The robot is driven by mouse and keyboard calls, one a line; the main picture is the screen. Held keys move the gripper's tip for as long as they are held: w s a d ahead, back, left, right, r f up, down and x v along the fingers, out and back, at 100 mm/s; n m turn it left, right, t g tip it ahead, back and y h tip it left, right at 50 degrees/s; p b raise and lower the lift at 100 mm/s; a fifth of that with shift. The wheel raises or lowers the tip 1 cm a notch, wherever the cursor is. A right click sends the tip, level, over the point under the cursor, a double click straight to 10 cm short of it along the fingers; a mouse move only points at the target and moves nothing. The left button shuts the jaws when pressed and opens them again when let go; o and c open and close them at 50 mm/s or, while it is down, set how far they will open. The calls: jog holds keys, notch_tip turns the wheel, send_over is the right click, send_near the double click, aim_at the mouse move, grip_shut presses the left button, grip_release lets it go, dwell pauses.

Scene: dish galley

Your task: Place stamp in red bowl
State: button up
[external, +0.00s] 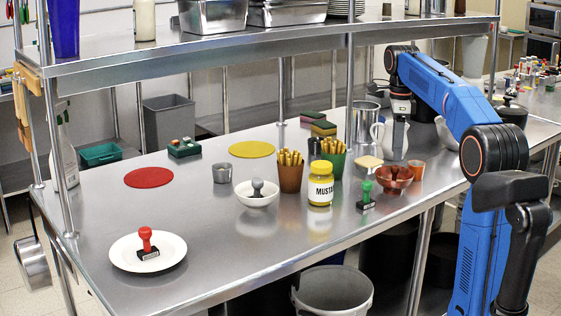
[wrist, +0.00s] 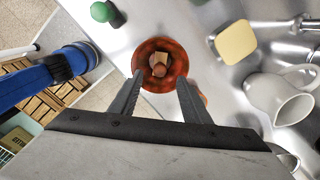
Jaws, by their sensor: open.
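The red bowl (external: 394,186) stands near the table's right front edge. It also shows in the wrist view (wrist: 179,52). A small brown and tan object (wrist: 159,64), apparently a stamp with a round knob, lies inside it. My gripper (wrist: 160,84) is open and empty, pointing down above the bowl, its fingertips apart at either side of the bowl's near part. A green stamp (external: 366,196) stands on the table left of the bowl. A red stamp (external: 146,240) is on a white plate (external: 175,257). A grey stamp (external: 257,189) is in a white bowl (external: 256,202).
A mustard jar (external: 320,186), two fries cups (external: 290,172), a yellowish block (external: 369,163), an orange cup (external: 416,170) and a white mug (wrist: 280,98) crowd the bowl. A shelf (external: 200,60) spans above. The table's front middle is clear.

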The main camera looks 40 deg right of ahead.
jog(key=shift+s+a, duration=0.1)
jog(key=s+a+f+n+t, duration=0.4)
jog(key=s+a+f+n, duration=1.9)
jog(key=s+f+n, duration=0.2)
jog(key=shift+s+a+n+t, duration=0.2)
jog(key=shift+s+n+t, duration=0.2)
jog(key=shift+s+n, duration=0.45)
